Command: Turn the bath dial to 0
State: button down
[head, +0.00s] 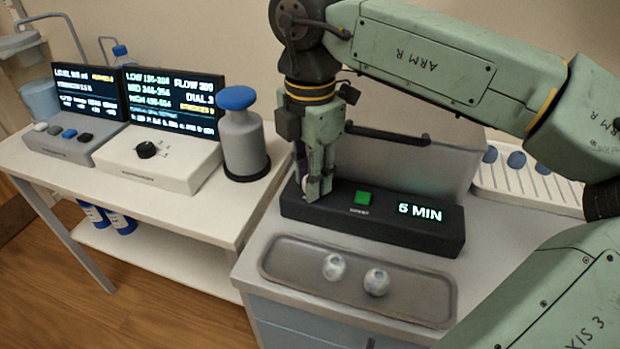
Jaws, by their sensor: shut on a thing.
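A long black control unit (410,231) sits on the right counter, with a green button (362,198) and a lit display (420,212) reading "5 MIN". My gripper (316,188) points down at the left end of this unit. Its fingers are shut on a small part there, which they mostly hide. I cannot read that part's setting or confirm that it is the bath dial. Another black dial (146,150) is on the white box (165,172) on the left table, apart from my gripper. The screen (172,102) behind it reads "DIAL 3".
A grey tray (300,256) with two small whitish round items lies in front of the black unit. A grey case (420,160) with a bar handle stands behind it. A blue-topped grey canister (243,140) stands to the left. A white rack (530,190) is at the right.

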jog(key=shift+n, duration=0.3)
dwell(0.4)
jog(key=c, duration=1.6)
grip_release()
notch_tip(320, 180, up, 12)
jog(key=shift+r, duration=0.1)
